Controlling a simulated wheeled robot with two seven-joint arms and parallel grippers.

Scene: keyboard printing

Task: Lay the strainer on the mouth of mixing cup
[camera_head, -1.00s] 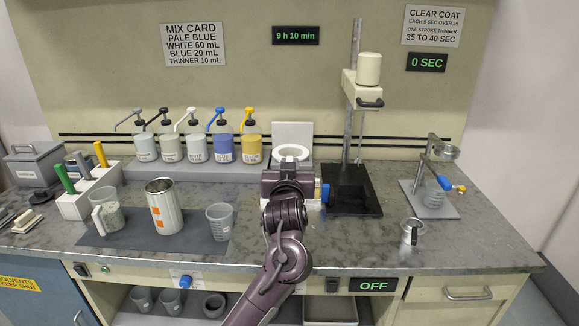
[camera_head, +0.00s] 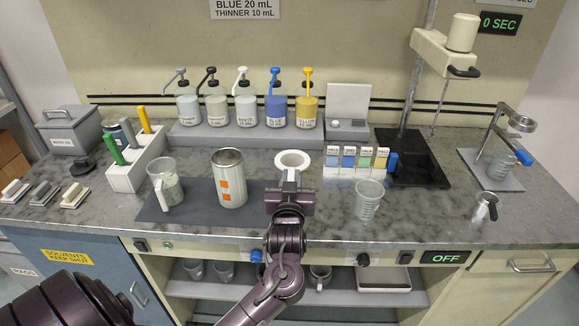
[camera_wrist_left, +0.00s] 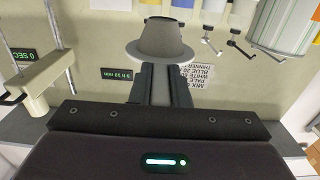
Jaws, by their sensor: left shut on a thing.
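My left gripper (camera_head: 291,186) is shut on the rim of the white cone-shaped strainer (camera_head: 293,160) and holds it at mid-bench. The strainer also shows in the left wrist view (camera_wrist_left: 160,42) between the fingertips, with its wide rim toward the fingers. A clear graduated cup (camera_head: 368,200) stands upright on the bench to the right of the gripper, its mouth uncovered. A cup with a handle (camera_head: 165,184) stands left on the dark mat. I cannot tell which is the mixing cup. The bench right behind my gripper is hidden. My right gripper is not in view.
A white can with orange marks (camera_head: 230,180) stands close left of my gripper on the dark mat (camera_head: 200,207). Several pump bottles (camera_head: 246,106) line the back. Colour cards (camera_head: 348,161) stand behind the clear cup. A small metal cup (camera_head: 486,207) is at the right.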

